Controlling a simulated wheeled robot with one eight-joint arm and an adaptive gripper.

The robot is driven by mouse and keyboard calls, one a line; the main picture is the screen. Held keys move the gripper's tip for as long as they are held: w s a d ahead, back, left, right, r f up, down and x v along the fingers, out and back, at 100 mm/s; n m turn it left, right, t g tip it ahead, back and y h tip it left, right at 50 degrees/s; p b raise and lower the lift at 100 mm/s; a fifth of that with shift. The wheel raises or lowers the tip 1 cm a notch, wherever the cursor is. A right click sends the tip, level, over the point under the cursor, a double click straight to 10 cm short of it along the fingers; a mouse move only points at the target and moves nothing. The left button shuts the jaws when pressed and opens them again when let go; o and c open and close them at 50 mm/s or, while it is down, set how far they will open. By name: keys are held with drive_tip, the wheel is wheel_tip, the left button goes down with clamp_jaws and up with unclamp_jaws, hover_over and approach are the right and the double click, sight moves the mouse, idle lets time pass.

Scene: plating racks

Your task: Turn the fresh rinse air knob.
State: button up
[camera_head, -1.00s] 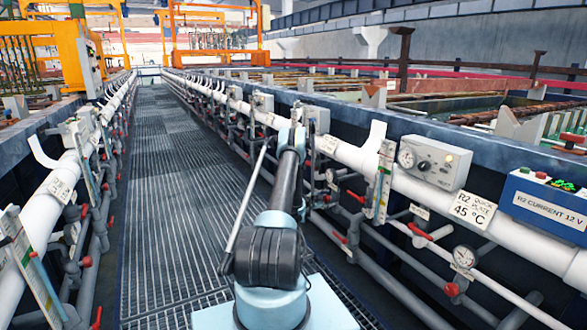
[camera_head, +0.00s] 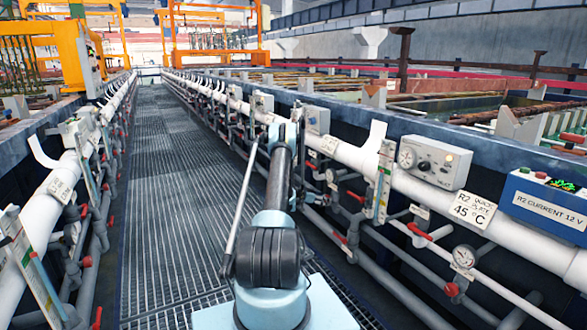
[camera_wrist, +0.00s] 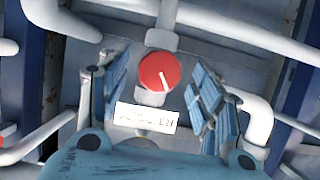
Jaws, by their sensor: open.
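In the wrist view a round red knob (camera_wrist: 158,70) with a white pointer line sits on a grey pipe fitting. The line runs from near the knob's middle toward its lower right edge. A white label (camera_wrist: 146,117) hangs just below the knob, its text too blurred to read. My gripper (camera_wrist: 157,78) is open, with one blue-grey ribbed finger on each side of the knob. Gaps show between the knob and both fingers. The depth between fingertips and knob is hard to judge. In the head view I cannot make out the gripper or this knob.
White and grey pipes surround the knob in the wrist view. In the head view a grated walkway (camera_head: 175,190) runs between two pipe-lined tank rows. A grey control box (camera_head: 434,162) and a blue current box (camera_head: 545,205) stand on the right.

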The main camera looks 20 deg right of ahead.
drive_tip(key=v, duration=1.5)
drive_tip(key=w+a+r+t, duration=0.1)
drive_tip(key=w+r+t, duration=0.1)
drive_tip(key=r, duration=0.6)
drive_tip(key=w+a+r+n+t+h, duration=0.1)
drive_tip(key=w+r+t, duration=0.2)
drive_tip(key=r, duration=0.5)
drive_tip(key=shift+w+a+r+n+h, duration=0.2)
drive_tip(key=shift+w+a+n+h, duration=0.05)
drive_tip(key=shift+w+n+h, duration=0.05)
